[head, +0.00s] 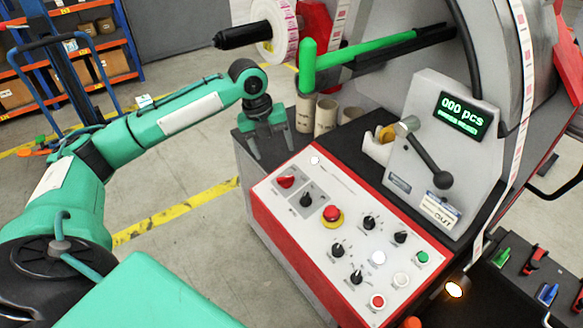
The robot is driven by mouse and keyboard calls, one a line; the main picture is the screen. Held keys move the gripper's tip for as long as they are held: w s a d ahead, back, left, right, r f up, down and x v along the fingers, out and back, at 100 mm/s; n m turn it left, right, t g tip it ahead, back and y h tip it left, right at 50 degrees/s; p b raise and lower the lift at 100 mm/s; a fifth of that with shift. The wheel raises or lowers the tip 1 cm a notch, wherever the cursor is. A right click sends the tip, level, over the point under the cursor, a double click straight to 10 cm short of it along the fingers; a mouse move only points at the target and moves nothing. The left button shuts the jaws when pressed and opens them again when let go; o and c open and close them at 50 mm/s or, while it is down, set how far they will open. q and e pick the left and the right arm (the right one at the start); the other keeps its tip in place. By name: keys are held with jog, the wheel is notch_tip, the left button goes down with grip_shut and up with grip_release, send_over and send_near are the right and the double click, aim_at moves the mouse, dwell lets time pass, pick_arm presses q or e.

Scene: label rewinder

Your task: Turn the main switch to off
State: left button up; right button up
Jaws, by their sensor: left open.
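The white control panel (345,235) sits on the red-edged front of the label rewinder. A red rotary knob (286,182), apparently the main switch, is on a grey plate at the panel's upper left. Its marking is too small to read, so I cannot tell its position. A black rotary knob (306,199) is just to its right. My left gripper (275,152) is open and empty, pointing down above the far left corner of the machine, beyond the red knob and apart from it. My right gripper is out of view.
A red emergency button (332,213) on a yellow base and several black knobs share the panel. Cardboard cores (326,117) stand behind my gripper. A green bar (308,68) and a counter display (463,115) rise behind. Floor left of the machine is clear.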

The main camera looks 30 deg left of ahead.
aim_at(285, 178)
pick_arm(q)
jog(key=x, duration=0.3)
jog(key=p+x, duration=0.1)
jog(key=x, duration=0.7)
jog(key=shift+w+a, duration=0.25)
jog(key=shift+w, duration=0.1)
jog(key=shift+p+x, duration=0.3)
jog(key=shift+x, duration=0.5)
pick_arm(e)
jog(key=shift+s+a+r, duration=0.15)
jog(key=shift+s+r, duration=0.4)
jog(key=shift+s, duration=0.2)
pick_arm(q)
jog(key=shift+c, duration=0.4)
